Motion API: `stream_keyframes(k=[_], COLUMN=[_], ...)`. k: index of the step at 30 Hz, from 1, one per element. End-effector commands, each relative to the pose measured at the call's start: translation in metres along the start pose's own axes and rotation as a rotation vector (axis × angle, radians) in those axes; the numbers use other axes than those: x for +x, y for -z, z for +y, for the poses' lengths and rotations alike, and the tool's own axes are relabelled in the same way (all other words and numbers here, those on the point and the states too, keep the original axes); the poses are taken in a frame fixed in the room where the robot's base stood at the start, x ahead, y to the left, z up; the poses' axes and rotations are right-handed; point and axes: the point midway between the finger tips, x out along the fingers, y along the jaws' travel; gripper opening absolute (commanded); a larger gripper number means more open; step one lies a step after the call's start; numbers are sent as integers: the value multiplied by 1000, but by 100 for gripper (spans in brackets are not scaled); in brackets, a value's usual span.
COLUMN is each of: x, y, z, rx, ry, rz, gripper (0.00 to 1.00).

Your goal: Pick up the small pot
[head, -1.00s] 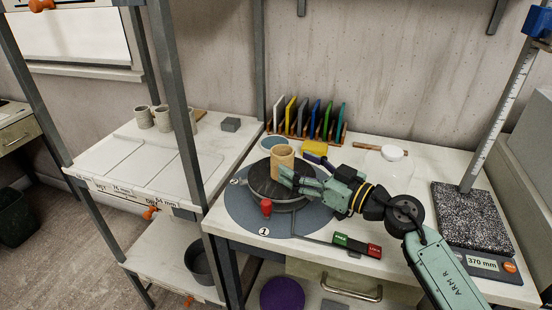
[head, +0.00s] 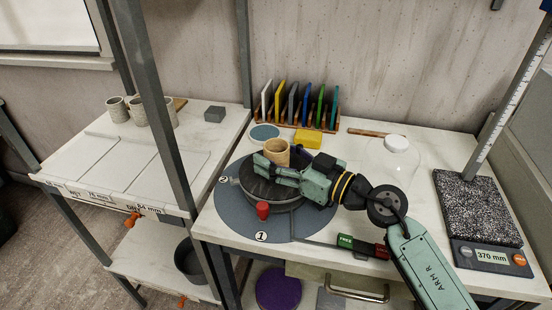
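The small pot (head: 277,151) is a tan, open-topped cylinder. It stands upright over the dark round wheel head (head: 268,193) in the head view. My gripper (head: 272,164) reaches in from the right, low at the pot. Its green fingers overlap the pot's lower part, and a fingertip shows at the pot's left side. The pot's base is hidden by the fingers. I cannot tell whether the fingers press on the pot or only stand around it.
A red knob (head: 263,210) stands at the wheel's front. A rack of coloured tiles (head: 300,110), a yellow block (head: 308,138) and a clear dome with a white cap (head: 396,144) are behind. A speckled slab (head: 475,212) is right. Several grey cups (head: 138,112) stand on the left shelf.

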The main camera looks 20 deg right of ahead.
Motion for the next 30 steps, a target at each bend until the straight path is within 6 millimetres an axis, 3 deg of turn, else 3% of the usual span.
stream_keyframes(k=[18,30], x=[0,1], y=[0,2], z=[0,2], rx=[0,-1], ry=[0,0], rz=[0,0], gripper=[14,13])
